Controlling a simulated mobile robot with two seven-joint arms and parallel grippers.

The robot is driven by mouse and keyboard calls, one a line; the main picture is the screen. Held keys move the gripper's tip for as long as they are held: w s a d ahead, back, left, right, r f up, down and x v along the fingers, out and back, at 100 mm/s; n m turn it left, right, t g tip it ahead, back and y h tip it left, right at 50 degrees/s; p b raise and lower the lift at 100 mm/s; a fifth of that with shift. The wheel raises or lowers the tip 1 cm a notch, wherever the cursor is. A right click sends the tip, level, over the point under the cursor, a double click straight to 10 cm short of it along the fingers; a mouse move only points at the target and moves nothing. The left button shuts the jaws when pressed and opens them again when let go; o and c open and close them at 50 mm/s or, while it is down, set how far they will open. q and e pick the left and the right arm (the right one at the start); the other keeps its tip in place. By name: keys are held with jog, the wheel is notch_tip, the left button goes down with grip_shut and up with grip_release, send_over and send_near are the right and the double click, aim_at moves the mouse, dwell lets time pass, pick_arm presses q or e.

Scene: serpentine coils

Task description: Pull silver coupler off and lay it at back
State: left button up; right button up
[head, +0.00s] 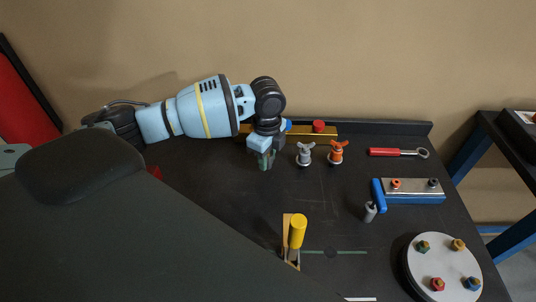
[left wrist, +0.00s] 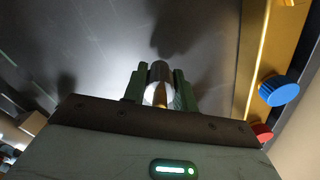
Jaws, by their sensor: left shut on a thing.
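My left gripper (head: 265,163) is low over the back of the dark table, in front of the gold bar (head: 303,129). In the left wrist view, its two green fingers (left wrist: 160,88) are shut on a silver cylinder, the silver coupler (left wrist: 159,83). The coupler lies between the fingers with its round, bright end toward the camera. In the head view the fingers hide most or all of it. Whether it touches the table is not clear. My right gripper is in neither view.
Silver (head: 304,154) and orange (head: 337,153) wing-shaped pieces stand right of the gripper. A red-handled tool (head: 398,153), blue block (head: 413,190), small grey cylinder (head: 370,212) and round plate (head: 443,270) are farther right. A yellow-handled clamp (head: 297,232) stands in front. Mid-table is clear.

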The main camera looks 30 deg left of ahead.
pick_arm(q)
jog(key=o, duration=1.1)
jog(key=shift+r, duration=3.95)
